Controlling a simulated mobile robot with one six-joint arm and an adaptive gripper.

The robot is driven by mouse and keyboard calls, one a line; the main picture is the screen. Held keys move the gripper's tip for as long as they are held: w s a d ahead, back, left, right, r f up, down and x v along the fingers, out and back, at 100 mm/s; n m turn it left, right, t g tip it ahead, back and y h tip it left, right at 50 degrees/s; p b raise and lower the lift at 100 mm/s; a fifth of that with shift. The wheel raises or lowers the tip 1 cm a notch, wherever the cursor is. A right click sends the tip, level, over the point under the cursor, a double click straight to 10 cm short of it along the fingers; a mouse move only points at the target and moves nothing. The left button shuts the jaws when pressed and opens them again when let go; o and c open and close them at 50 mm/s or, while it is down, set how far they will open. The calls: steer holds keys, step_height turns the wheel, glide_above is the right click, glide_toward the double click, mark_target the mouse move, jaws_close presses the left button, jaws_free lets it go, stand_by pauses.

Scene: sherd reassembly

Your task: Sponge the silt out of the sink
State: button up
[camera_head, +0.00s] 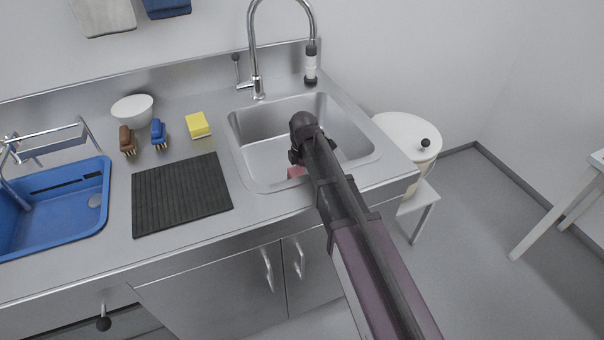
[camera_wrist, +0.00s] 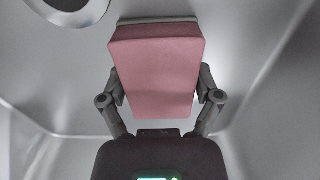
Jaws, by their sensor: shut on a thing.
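My gripper (camera_wrist: 160,88) is shut on a pink sponge (camera_wrist: 155,62), with one finger on each side of it. In the head view the gripper (camera_head: 297,156) is down inside the steel sink (camera_head: 262,164), and a small part of the pink sponge (camera_head: 296,172) shows beside my arm. The sponge has a paler layer along its far edge. The drain (camera_wrist: 68,5) shows at the upper left of the wrist view. I cannot make out any silt on the visible grey basin surface. My arm hides part of the basin. Whether the sponge touches the floor is unclear.
A tall faucet (camera_head: 257,70) stands behind the sink. Left of it are a yellow sponge (camera_head: 197,124), a blue brush (camera_head: 158,134), a brown brush (camera_head: 127,140), a white bowl (camera_head: 132,110), a black ribbed mat (camera_head: 180,194) and a blue tub (camera_head: 55,235). A white round-lidded bin (camera_head: 405,130) stands right.

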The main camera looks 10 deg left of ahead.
mark_target(268, 184)
steer(key=shift+s+a, duration=0.1)
steer(key=shift+s, duration=0.05)
steer(key=shift+s+a, duration=0.45)
steer(key=shift+a, duration=0.35)
steer(key=shift+s+a, duration=0.45)
steer(key=shift+a, duration=0.3)
steer(key=shift+s+a+f, duration=0.1)
steer(key=shift+s+a, duration=0.4)
steer(key=shift+a, duration=0.35)
steer(key=shift+s+a+f, duration=0.1)
steer(key=shift+s+a, duration=0.4)
steer(key=shift+a, duration=0.3)
steer(key=shift+a+r, duration=0.1)
steer(key=shift+s+a, duration=0.5)
steer(key=shift+a, duration=0.25)
steer(key=shift+s+a, duration=0.45)
steer(key=shift+a, duration=0.3)
steer(key=shift+r, duration=0.1)
steer(key=shift+r+p, duration=3)
steer(key=shift+p, duration=0.1)
